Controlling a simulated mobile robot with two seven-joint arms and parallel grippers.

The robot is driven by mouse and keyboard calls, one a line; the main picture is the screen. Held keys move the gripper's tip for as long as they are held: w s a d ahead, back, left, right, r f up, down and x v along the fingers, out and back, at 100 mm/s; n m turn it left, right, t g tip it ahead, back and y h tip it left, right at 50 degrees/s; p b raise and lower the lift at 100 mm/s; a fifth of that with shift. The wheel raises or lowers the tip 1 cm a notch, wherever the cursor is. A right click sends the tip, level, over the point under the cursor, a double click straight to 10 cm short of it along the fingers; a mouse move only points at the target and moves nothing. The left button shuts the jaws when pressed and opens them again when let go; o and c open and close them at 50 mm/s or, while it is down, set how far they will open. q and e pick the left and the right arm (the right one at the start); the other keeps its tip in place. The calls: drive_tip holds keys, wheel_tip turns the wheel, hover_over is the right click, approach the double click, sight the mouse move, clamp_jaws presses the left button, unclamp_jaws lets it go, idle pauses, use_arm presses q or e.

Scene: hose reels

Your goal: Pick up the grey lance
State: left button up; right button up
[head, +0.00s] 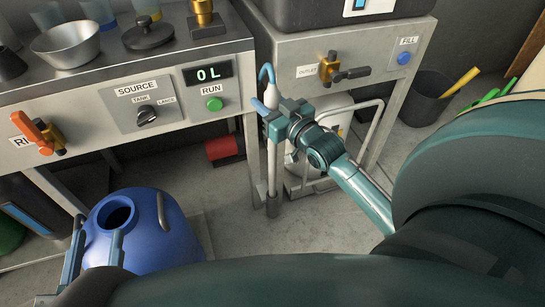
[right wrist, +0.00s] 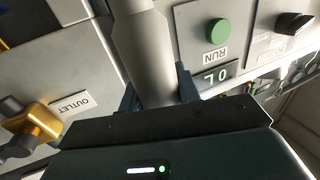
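The grey lance (head: 272,165) stands upright in front of the gap between the two steel units, with a light-blue hooked piece at its top and a dark lower end. My right gripper (head: 279,112) is at its upper part, one finger on each side. In the right wrist view the lance (right wrist: 148,50) runs between the fingers, which appear to press against it from both sides. My left gripper (head: 96,248) is open and empty at the lower left, its fingers apart in front of the blue drum.
The blue drum (head: 155,232) with an open mouth stands at the lower left. The control panel (head: 158,100) is left of the lance. A white canister (head: 318,125) in a tubular frame is behind my right gripper. A dark bin (head: 425,98) stands at the right.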

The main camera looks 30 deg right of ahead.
clamp_jaws()
drive_tip(key=shift+r, duration=0.2)
